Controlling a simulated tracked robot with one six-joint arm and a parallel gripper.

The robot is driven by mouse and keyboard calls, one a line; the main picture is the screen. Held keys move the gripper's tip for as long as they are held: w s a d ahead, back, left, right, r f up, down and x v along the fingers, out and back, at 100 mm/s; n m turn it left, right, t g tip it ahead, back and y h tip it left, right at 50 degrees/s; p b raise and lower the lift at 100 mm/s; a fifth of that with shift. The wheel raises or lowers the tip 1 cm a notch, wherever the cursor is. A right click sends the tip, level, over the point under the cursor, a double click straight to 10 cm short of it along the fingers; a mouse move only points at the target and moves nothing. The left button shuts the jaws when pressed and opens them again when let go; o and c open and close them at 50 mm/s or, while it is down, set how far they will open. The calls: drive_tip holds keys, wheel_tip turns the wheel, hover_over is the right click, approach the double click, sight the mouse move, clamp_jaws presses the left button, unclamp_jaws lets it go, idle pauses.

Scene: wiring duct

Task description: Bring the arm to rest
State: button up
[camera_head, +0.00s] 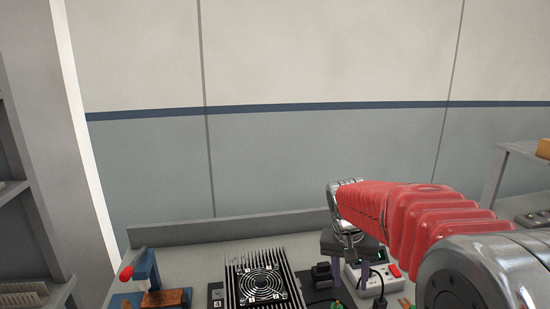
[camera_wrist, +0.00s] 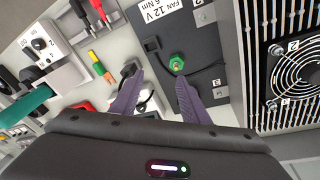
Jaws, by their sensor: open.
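My arm reaches from the lower right of the head view over the bench, with red ribbed covers along it. My gripper (camera_wrist: 156,95) shows in the wrist view with its two purple fingers apart and nothing between them. In the head view the gripper (camera_head: 346,268) hangs above the bench between the black fan unit and a white power strip, and its fingertips are hard to make out there. In the wrist view the fingers are over the edge of a dark labelled plate (camera_wrist: 190,50) with a green round part (camera_wrist: 176,63).
A finned unit with a fan (camera_head: 262,284) stands left of the gripper. A white power strip (camera_head: 372,281) with a red switch lies right of it. Shelves (camera_head: 525,150) stand at the right; the wall behind is clear.

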drive_tip(key=s+a+r+n+t+y, duration=0.1)
drive_tip(key=s+r+n+t, duration=0.1)
drive_tip(key=s, duration=1)
drive_tip(key=s+a+r+n+t, duration=0.2)
drive_tip(key=s+r, duration=0.1)
drive_tip(key=s, duration=0.9)
drive_tip(key=shift+s+r+y, duration=0.2)
drive_tip(key=shift+s+y, duration=0.1)
drive_tip(key=shift+y, duration=0.1)
drive_tip(key=shift+a, duration=0.1)
